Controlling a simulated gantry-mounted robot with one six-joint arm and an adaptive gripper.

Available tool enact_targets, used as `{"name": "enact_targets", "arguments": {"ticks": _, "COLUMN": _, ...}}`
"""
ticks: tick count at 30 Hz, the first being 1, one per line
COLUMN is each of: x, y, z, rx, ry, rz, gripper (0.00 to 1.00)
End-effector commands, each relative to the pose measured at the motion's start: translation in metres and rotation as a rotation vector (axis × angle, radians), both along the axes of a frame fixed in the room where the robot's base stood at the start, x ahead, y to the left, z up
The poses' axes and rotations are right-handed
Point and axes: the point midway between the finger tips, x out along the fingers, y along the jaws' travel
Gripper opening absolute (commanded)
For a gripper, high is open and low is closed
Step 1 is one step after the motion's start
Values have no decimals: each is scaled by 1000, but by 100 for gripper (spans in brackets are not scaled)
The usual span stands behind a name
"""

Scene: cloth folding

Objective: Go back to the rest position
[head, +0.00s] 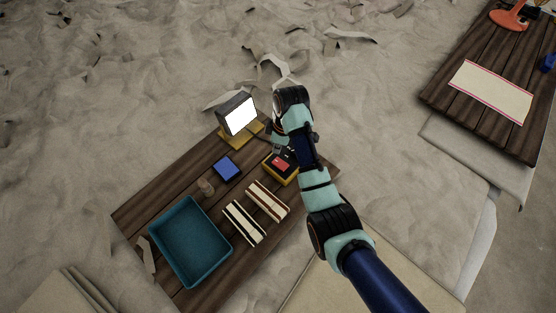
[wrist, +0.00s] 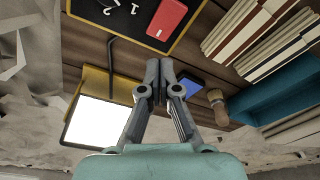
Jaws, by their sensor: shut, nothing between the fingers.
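My gripper (wrist: 159,72) is in the middle of the wrist view, its two grey fingers together with nothing between them. In the head view my arm reaches up from the lower right, and its end is over the upper right part of the wooden table (head: 135,212). No cloth is in the gripper. Two striped folded cloths (head: 244,222) (head: 268,201) lie side by side on the table, and striped edges also show at the upper right of the wrist view (wrist: 250,30).
A teal tray (head: 228,247), a blue box (head: 227,168), a small brush (head: 206,187) and a lit lamp (head: 239,116) stand on the table. A yellow-edged board (head: 268,167) with a red item lies near my arm. Another table (head: 442,95) holds a flat striped cloth (head: 491,91).

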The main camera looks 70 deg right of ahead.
Motion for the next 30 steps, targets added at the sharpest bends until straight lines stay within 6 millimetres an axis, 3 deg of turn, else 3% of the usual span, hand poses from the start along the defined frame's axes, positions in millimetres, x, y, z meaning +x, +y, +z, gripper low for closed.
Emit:
{"name": "enact_targets", "arguments": {"ticks": 12, "x": 2, "y": 2, "z": 0, "rx": -3, "ry": -1, "rz": 1, "gripper": 0}}
{"name": "enact_targets", "arguments": {"ticks": 14, "x": 11, "y": 10, "z": 2, "rx": -19, "ry": -15, "rz": -1, "gripper": 0}}
{"name": "enact_targets", "arguments": {"ticks": 16, "x": 35, "y": 33, "z": 7, "rx": -63, "ry": -55, "rz": -7, "gripper": 0}}
{"name": "enact_targets", "arguments": {"ticks": 20, "x": 93, "y": 116, "z": 35, "rx": -162, "ry": -221, "rz": -36, "gripper": 0}}
{"name": "enact_targets", "arguments": {"ticks": 21, "x": 107, "y": 148, "z": 48, "rx": -181, "ry": -292, "rz": -48, "gripper": 0}}
{"name": "enact_targets", "arguments": {"ticks": 23, "x": 121, "y": 196, "z": 69, "rx": -191, "ry": -403, "rz": -66, "gripper": 0}}
{"name": "enact_targets", "arguments": {"ticks": 27, "x": 122, "y": 305, "z": 125, "rx": -135, "ry": -664, "rz": -101, "gripper": 0}}
{"name": "enact_targets", "arguments": {"ticks": 30, "x": 106, "y": 363, "z": 162, "rx": -53, "ry": -812, "rz": -119, "gripper": 0}}
